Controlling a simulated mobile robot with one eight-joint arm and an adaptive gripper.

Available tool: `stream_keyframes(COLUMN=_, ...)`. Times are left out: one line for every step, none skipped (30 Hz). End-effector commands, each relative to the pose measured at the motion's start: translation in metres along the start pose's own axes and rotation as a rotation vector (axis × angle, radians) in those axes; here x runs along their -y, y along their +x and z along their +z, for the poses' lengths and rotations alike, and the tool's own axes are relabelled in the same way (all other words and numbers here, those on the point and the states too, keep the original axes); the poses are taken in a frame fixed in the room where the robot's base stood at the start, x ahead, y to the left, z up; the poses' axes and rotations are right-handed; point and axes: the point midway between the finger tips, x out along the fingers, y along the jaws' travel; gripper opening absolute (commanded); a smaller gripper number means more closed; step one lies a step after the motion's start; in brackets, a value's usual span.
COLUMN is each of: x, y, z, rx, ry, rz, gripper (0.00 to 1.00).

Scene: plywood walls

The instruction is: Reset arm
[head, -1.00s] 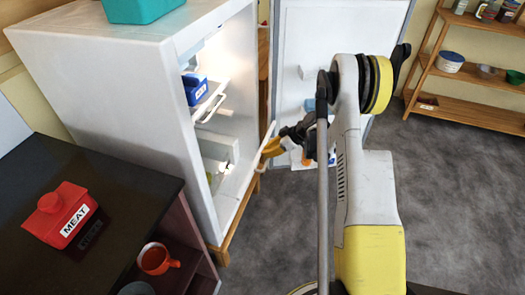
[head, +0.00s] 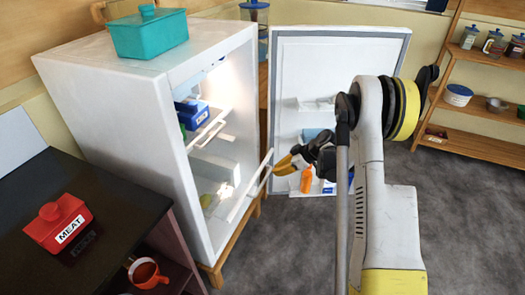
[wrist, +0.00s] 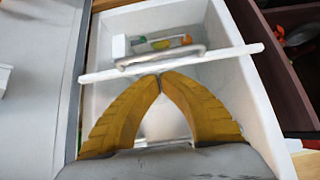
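My gripper (head: 280,166) is in front of the open white fridge (head: 130,115), near the white front bar (head: 245,187) of a pulled-out lower drawer. In the wrist view its two yellow fingers (wrist: 160,77) curve inward and meet at the tips, with nothing visible between them. The tips overlap the white bar (wrist: 205,61) in that picture; I cannot tell whether they touch it. A grey handle (wrist: 160,57) lies just beyond the tips. My arm hides part of the open fridge door (head: 325,75).
A teal container (head: 150,35) stands on the fridge. A red MEAT box (head: 58,222) sits on the dark counter (head: 110,190) at left, with an orange mug (head: 147,272) below. A wooden shelf (head: 480,148) stands at right. Grey floor (head: 470,215) is clear.

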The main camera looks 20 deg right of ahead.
Motion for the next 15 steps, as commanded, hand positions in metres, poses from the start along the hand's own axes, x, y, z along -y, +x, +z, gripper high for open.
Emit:
stream_keyframes(x=0.001, y=-0.001, z=-0.002, rx=0.0, ry=-0.001, rz=-0.001, gripper=0.0)
stream_keyframes(x=0.001, y=-0.001, z=-0.003, rx=0.0, ry=-0.001, rz=-0.001, gripper=0.0)
stream_keyframes(x=0.001, y=-0.001, z=-0.003, rx=0.0, ry=0.0, rz=-0.001, gripper=0.0)
stream_keyframes(x=0.001, y=-0.001, z=-0.004, rx=0.001, ry=0.001, rz=0.0, gripper=0.0)
stream_keyframes(x=0.002, y=-0.003, z=-0.006, rx=0.004, ry=0.004, rz=0.001, gripper=0.0)
stream_keyframes(x=0.004, y=-0.006, z=-0.011, rx=0.008, ry=0.01, rz=0.003, gripper=0.0)
stream_keyframes(x=0.006, y=-0.01, z=-0.016, rx=0.014, ry=0.019, rz=0.005, gripper=0.0)
stream_keyframes(x=0.008, y=-0.015, z=-0.022, rx=0.022, ry=0.029, rz=0.009, gripper=0.0)
stream_keyframes(x=0.013, y=-0.023, z=-0.032, rx=0.035, ry=0.047, rz=0.016, gripper=0.0)
stream_keyframes(x=0.018, y=-0.03, z=-0.042, rx=0.045, ry=0.063, rz=0.021, gripper=0.0)
stream_keyframes(x=0.024, y=-0.038, z=-0.051, rx=0.058, ry=0.081, rz=0.028, gripper=0.0)
stream_keyframes(x=0.033, y=-0.05, z=-0.064, rx=0.075, ry=0.106, rz=0.041, gripper=0.0)
stream_keyframes(x=0.041, y=-0.059, z=-0.074, rx=0.088, ry=0.127, rz=0.049, gripper=0.0)
stream_keyframes(x=0.049, y=-0.068, z=-0.083, rx=0.101, ry=0.148, rz=0.061, gripper=0.0)
stream_keyframes(x=0.06, y=-0.08, z=-0.094, rx=0.117, ry=0.175, rz=0.077, gripper=0.0)
